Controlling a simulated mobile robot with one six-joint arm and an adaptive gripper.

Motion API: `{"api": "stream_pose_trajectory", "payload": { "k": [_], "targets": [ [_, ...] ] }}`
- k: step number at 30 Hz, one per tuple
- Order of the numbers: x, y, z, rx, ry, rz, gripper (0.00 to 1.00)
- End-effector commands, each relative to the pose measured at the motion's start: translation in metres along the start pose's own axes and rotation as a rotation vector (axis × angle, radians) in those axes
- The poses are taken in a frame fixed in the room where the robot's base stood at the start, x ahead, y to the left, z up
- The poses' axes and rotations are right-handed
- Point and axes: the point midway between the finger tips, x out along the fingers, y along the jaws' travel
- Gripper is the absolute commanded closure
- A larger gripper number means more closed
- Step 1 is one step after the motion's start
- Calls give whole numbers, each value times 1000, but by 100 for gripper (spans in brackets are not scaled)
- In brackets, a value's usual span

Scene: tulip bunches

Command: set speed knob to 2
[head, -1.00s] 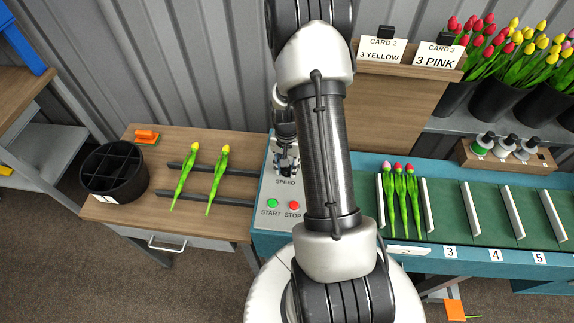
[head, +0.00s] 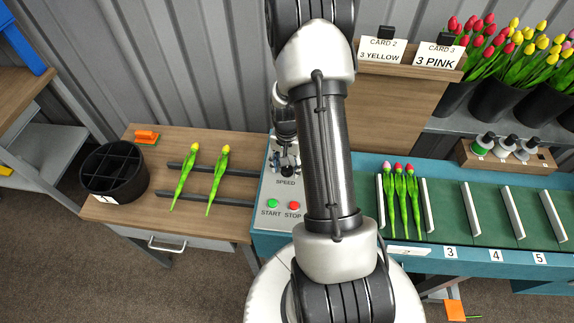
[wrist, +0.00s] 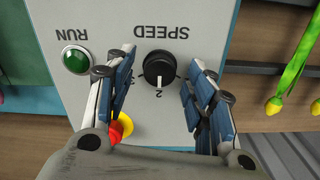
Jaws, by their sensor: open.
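The black speed knob (wrist: 159,68) sits on the grey control panel (wrist: 190,20), seen upside down in the wrist view. Its white pointer is toward the printed 2. My gripper (wrist: 162,64) is open, with one finger on each side of the knob and a visible space to each. I cannot tell how far above the panel the fingertips are. In the head view my gripper (head: 286,167) is over the panel, just above the SPEED label, and hides most of the knob area.
A green RUN light (wrist: 76,59) and a red-and-yellow button (wrist: 120,127) are near the left finger. Green START (head: 272,203) and red STOP (head: 294,205) buttons sit below the SPEED label. Yellow tulips (head: 218,180) lie on the wooden table at left; three pink-to-red tulips (head: 400,200) lie on the belt.

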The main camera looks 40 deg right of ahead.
Motion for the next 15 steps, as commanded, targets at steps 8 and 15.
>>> {"api": "stream_pose_trajectory", "payload": {
  "k": [8,15],
  "targets": [
    [-56,-1,-1,0,6,-3,50],
    [-99,0,-1,0,4,-2,50]
  ]
}}
